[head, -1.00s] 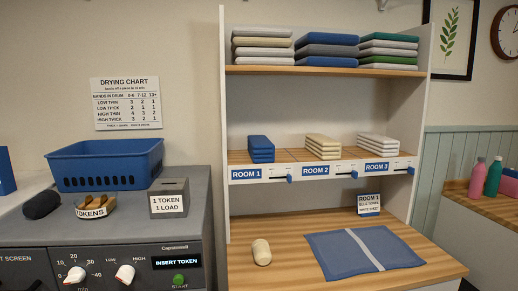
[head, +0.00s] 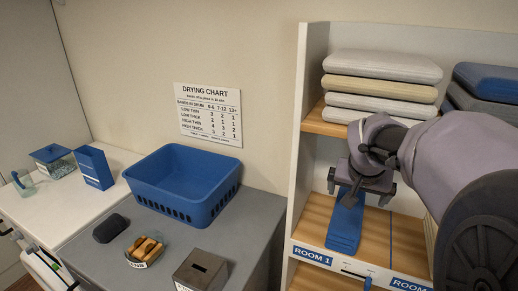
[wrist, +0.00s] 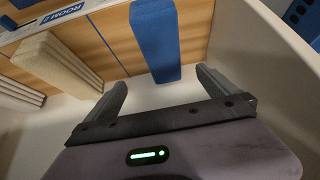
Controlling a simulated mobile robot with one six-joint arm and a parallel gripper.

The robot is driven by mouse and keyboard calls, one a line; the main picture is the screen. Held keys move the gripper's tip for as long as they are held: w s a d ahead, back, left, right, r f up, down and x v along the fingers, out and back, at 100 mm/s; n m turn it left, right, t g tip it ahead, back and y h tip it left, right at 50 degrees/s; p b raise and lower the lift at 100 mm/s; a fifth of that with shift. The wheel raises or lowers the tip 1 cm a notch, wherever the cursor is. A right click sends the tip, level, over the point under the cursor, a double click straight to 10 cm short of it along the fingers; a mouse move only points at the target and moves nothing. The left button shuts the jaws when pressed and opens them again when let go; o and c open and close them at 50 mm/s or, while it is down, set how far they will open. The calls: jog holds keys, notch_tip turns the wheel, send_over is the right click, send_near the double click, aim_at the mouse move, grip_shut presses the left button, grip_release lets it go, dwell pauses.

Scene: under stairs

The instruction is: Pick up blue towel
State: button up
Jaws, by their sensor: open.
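The blue towel (head: 343,232) is a narrow folded stack on the wooden shelf above the ROOM 1 label. It also shows in the wrist view (wrist: 157,42), reaching down toward the space between my fingers. My gripper (head: 361,188) is open at the upper part of the towel in the head view and covers some of it. In the wrist view my gripper (wrist: 163,84) has its two fingers apart, one to each side of the towel's line. I see nothing held, and contact with the towel cannot be told.
A white side panel (head: 304,120) stands close left of my gripper. A shelf with folded light towels (head: 381,82) is just above. Beige stacks (wrist: 62,62) stand beside in the wrist view. A blue basket (head: 185,178) sits on the grey machine at left.

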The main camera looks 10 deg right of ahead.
aim_at(350, 213)
jog(key=f, duration=0.4)
jog(key=shift+w+b, duration=0.25)
jog(key=shift+b, duration=0.15)
jog(key=x, duration=0.6)
jog(key=shift+w+d+f, duration=0.2)
jog(key=shift+w+d, duration=0.1)
jog(key=x, duration=0.6)
jog(key=shift+w+a, duration=0.2)
jog(key=shift+s, duration=0.1)
jog(key=shift+s+a+r, duration=0.1)
jog(key=shift+c, duration=1.1)
jog(key=c, duration=1.4)
